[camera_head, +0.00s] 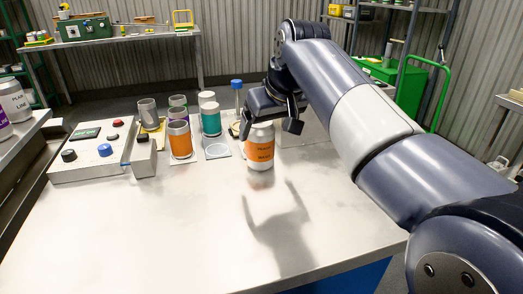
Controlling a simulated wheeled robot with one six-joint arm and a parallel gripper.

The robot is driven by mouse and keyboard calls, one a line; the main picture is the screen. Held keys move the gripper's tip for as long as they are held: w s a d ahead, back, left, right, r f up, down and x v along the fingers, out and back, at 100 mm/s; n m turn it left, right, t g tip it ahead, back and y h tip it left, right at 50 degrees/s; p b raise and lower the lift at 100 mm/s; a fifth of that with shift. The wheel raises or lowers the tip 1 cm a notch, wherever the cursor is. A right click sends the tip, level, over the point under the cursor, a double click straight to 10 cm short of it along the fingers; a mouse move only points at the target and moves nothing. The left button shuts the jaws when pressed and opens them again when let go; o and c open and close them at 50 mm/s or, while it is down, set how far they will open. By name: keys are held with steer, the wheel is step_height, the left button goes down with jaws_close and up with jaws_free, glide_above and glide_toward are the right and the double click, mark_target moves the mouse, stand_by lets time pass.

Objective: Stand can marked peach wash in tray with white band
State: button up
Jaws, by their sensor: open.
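A white can with an orange label (260,154) stands upright on the steel table; the first word on the label looks like "peach", but the print is small. My gripper (269,128) is open over this can, one finger to the left of its top and one to the right. I cannot tell whether the fingers touch it. Behind and to the left, small trays hold cans with orange (179,142), purple and teal (211,121) bands. A pale tray (217,152) with a round outline lies in front of the teal can. I cannot make out a tray with a white band.
A control box (92,150) with several knobs and buttons sits at the table's left. A grey cup-like can (148,112) stands on a yellow tray. A blue-capped bottle (237,90) stands behind my gripper. The front of the table (150,225) is clear.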

mark_target(260, 141)
steer(key=b+x, duration=0.2)
steer(key=x, duration=0.4)
steer(key=shift+f, duration=0.15)
steer(key=c, duration=1.4)
